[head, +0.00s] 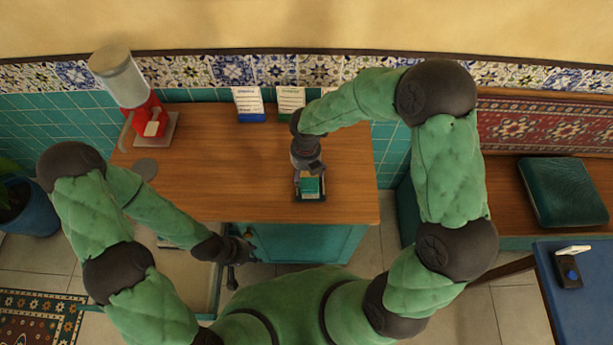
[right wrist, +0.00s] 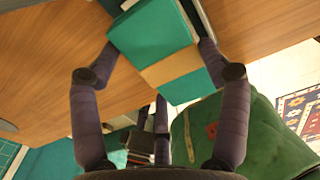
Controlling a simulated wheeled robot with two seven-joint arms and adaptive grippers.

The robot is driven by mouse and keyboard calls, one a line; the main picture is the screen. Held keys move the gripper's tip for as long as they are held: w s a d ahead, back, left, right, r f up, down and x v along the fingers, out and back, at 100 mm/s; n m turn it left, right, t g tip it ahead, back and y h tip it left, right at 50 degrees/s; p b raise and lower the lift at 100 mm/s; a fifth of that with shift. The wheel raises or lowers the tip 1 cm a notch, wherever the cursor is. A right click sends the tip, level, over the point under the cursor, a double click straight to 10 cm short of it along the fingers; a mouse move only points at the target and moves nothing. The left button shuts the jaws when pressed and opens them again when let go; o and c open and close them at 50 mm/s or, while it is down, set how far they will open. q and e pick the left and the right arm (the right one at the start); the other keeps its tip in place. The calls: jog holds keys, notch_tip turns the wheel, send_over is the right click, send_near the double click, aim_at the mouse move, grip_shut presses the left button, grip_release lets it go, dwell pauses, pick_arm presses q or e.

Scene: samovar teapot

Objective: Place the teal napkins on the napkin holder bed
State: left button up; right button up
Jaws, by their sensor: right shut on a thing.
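The teal napkins (right wrist: 150,38), a flat stack with a tan band around it, sit between the two dark fingers of my right gripper (right wrist: 160,65). The right gripper is shut on them. In the head view the napkins (head: 311,186) show just below the right gripper (head: 308,170), near the front right of the wooden counter. The dark napkin holder (head: 311,199) shows around and under them; I cannot tell whether the napkins touch its bed. My left gripper (head: 241,262) hangs low in front of the counter, empty, its fingers apart.
The wooden counter (head: 220,180) is mostly clear. A red dispenser (head: 148,118) stands at the back left, with a grey disc (head: 145,168) near it.

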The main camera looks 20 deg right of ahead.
aim_at(306, 176)
jog(key=shift+w+d+f+b, duration=0.15)
jog(key=shift+f+b, duration=0.2)
jog(key=shift+f, duration=0.6)
jog(key=shift+w+f+b, duration=0.1)
jog(key=shift+f+b, duration=0.25)
jog(key=shift+f, duration=0.6)
jog(key=shift+f, duration=0.1)
jog(key=o, duration=1.2)
jog(key=shift+c, duration=0.2)
notch_tip(306, 176, up, 12)
jog(key=p, duration=0.3)
jog(key=shift+r+p, duration=0.2)
jog(key=shift+p, duration=0.15)
